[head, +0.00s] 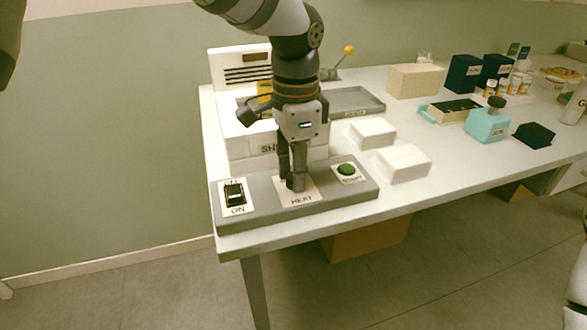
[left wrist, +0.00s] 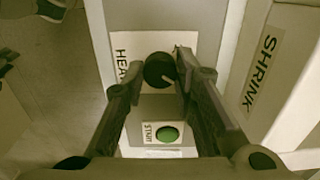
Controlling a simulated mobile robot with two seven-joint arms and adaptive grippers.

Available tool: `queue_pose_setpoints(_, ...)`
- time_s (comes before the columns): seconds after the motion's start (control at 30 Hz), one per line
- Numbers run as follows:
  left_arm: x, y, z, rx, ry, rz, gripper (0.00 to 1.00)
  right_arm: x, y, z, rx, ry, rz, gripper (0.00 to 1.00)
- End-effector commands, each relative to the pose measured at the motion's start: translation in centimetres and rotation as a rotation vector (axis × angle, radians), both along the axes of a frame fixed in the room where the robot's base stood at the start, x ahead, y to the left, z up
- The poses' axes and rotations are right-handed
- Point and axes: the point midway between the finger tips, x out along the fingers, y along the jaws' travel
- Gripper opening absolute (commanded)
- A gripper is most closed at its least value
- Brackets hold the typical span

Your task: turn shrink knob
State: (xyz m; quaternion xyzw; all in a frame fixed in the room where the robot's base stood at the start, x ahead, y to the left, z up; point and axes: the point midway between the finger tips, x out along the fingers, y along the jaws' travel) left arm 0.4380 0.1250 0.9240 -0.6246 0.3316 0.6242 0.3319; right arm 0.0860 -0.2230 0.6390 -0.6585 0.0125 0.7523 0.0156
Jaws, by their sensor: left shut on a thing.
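The round black knob (left wrist: 160,70) sits on a plate marked HEAT (head: 302,200) on the grey control panel (head: 258,212). In the left wrist view the knob lies between my fingertips and has a pale pointer line. My left gripper (head: 293,184) points down over the HEAT plate, shut on the knob; it also shows in the left wrist view (left wrist: 160,82). In the head view the fingers hide the knob. The white machine behind the panel carries a label reading SHRINK (left wrist: 262,72), partly covered by my arm in the head view. My right gripper is not clearly in view.
A black ON switch (head: 235,193) is left of the gripper and a green START button (head: 346,169) right of it. Two white boxes (head: 404,162) lie right of the panel. A teal bottle (head: 487,124) and dark boxes stand farther right. The table's front edge is close to the panel.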

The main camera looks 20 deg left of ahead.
Motion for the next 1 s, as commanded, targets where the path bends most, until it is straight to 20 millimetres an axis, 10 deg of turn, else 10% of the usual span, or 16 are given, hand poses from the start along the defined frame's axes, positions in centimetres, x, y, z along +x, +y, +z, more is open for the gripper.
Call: queue_pose_setpoints(1.0, 0.07, 0.04, -0.04, 0.000, 0.000, 0.584, 0.00, 0.22, 0.00, 0.21, 0.000, -0.009, 0.000, 0.40)
